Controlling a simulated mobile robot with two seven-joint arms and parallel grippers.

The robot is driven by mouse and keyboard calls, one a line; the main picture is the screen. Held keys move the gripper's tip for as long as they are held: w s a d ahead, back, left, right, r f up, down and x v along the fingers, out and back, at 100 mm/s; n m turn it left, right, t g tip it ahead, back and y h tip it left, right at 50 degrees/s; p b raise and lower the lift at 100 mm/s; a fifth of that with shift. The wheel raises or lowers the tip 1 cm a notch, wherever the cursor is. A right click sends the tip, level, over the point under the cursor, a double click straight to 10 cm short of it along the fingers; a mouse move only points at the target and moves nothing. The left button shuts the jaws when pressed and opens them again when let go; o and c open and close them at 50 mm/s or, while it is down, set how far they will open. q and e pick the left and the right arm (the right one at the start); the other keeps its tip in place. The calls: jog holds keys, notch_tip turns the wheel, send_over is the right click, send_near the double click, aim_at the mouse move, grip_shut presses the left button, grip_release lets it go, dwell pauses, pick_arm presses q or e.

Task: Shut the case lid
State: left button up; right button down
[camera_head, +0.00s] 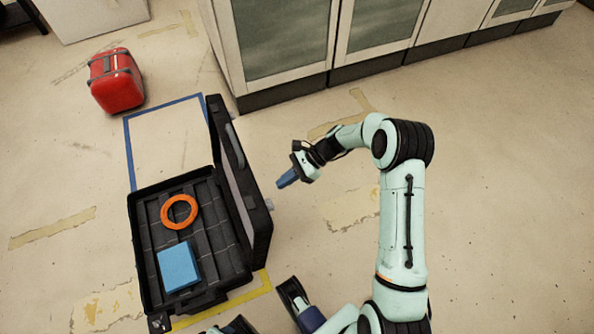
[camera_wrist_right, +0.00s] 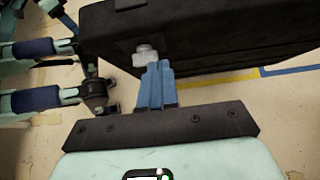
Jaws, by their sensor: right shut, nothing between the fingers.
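The black case (camera_head: 147,240) lies open on the floor, its tray facing up. Its lid (camera_head: 258,205) stands roughly upright along the tray's right side. An orange ring (camera_head: 165,222) and a blue block (camera_head: 178,267) lie inside the tray. My right gripper (camera_head: 281,184), with blue fingers, is shut and empty, just right of the lid's outer side. In the right wrist view, the shut fingers (camera_wrist_right: 155,85) point at the black case (camera_wrist_right: 210,35), beside a pale knob (camera_wrist_right: 146,56) on it; contact cannot be told.
A red case (camera_head: 116,82) stands on the floor at the upper left. Cabinets (camera_head: 350,50) line the back. Blue tape (camera_head: 128,155) and yellow tape (camera_head: 240,298) mark the floor around the black case. Floor right of the lid is clear apart from my arm.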

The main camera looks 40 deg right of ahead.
jog(key=shift+w+a+r, duration=0.1)
jog(key=shift+w+a, duration=0.1)
jog(key=shift+a, duration=0.55)
jog(key=shift+w+a, duration=0.2)
jog(key=shift+a, duration=0.55)
jog(key=shift+w+a+r, duration=0.1)
jog(key=shift+w+a, duration=0.1)
jog(key=shift+a, duration=0.55)
jog(key=shift+a, duration=0.1)
